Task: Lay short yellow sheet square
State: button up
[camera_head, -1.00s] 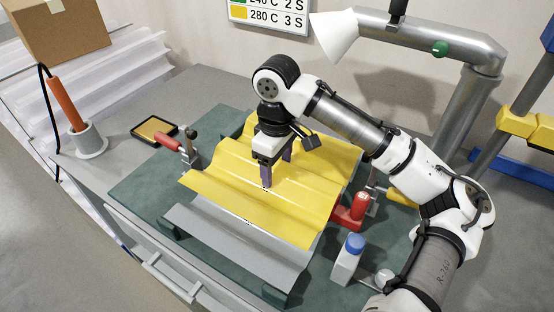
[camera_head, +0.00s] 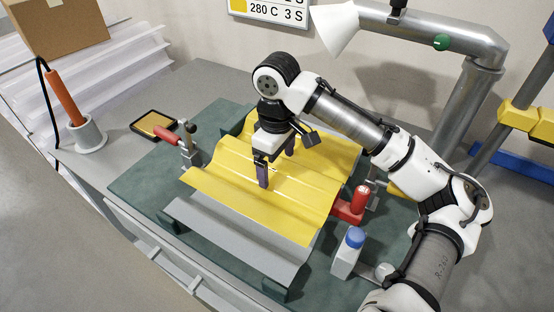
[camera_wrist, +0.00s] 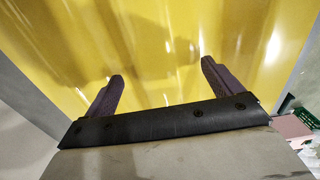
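The yellow corrugated sheet (camera_head: 232,186) lies on the bench, overlapping a grey corrugated sheet (camera_head: 235,238) whose front strip shows below its near edge. The yellow sheet's edge looks roughly parallel to the grey one's. My gripper (camera_head: 277,170) points down over the middle of the yellow sheet. In the wrist view the two dark fingers of my gripper (camera_wrist: 160,70) stand wide apart, with the yellow sheet (camera_wrist: 150,40) beyond them and nothing visibly pinched between. I cannot tell whether the fingertips touch the sheet. My arm hides part of its far right side.
A red-handled clamp (camera_head: 174,137) stands at the left edge of the sheets and a red tool (camera_head: 351,207) at the right. A blue-capped bottle (camera_head: 347,254) stands near the front right. A hot-air tool in its holder (camera_head: 87,135) and a yellow pad (camera_head: 154,125) are at left.

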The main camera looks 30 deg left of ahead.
notch_tip(320, 180, up, 14)
dwell(0.7)
jog(key=shift+s+f, duration=0.1)
jog(key=shift+f, duration=0.05)
dwell(0.4)
